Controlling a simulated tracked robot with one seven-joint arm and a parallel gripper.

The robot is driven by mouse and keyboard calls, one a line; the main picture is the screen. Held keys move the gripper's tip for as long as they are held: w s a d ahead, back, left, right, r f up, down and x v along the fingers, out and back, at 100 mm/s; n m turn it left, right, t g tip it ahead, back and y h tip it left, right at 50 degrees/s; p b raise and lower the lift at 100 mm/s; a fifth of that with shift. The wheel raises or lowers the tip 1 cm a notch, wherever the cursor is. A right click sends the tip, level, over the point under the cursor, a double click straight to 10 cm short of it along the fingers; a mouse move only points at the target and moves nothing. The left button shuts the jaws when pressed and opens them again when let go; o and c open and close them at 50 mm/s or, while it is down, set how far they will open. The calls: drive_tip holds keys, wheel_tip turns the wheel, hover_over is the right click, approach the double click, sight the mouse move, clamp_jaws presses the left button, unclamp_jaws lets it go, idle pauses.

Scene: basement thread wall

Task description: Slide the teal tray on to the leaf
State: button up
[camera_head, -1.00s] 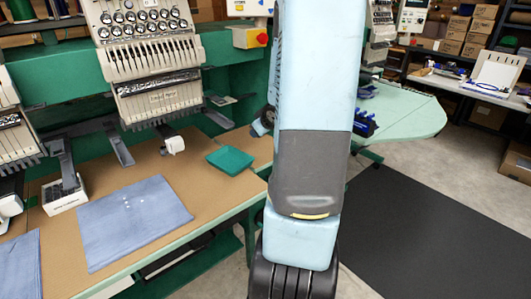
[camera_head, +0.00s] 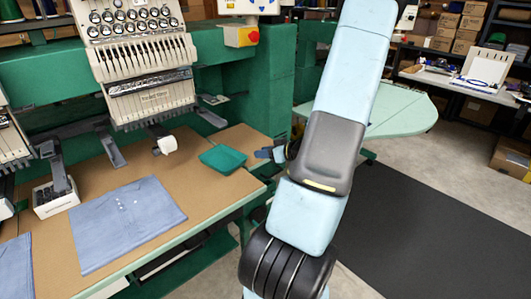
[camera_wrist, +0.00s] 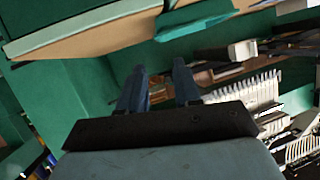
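The teal tray (camera_head: 222,158) lies flat on the brown worktop near its right end, in the head view. It also shows upside down at the top of the wrist view (camera_wrist: 195,22). The pale green leaf (camera_head: 400,115) is right of my arm, which hides its left part. My gripper (camera_head: 268,153) is just right of the tray and apart from it, past the worktop's end. In the wrist view my gripper's two dark blue fingers (camera_wrist: 160,85) stand apart with nothing between them. The tray lies beyond their tips.
A green embroidery machine (camera_head: 148,65) stands behind the worktop (camera_head: 105,172). Folded blue shirts (camera_head: 125,220) and a white box (camera_head: 54,197) lie on the left. A gap separates worktop and leaf. A dark mat (camera_head: 430,210) covers the floor at right.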

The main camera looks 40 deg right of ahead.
drive_tip(key=shift+w, duration=0.15)
approach(223, 160)
drive_tip(key=w+d, duration=0.1)
drive_tip(key=w, duration=0.1)
drive_tip(key=w+d+f, duration=0.1)
drive_tip(key=w, duration=0.1)
drive_tip(key=w+d, duration=0.1)
drive_tip(key=w, duration=0.1)
drive_tip(key=shift+w+d+f, duration=0.1)
drive_tip(key=shift+w+f, duration=0.1)
clamp_jaws()
idle(0.3)
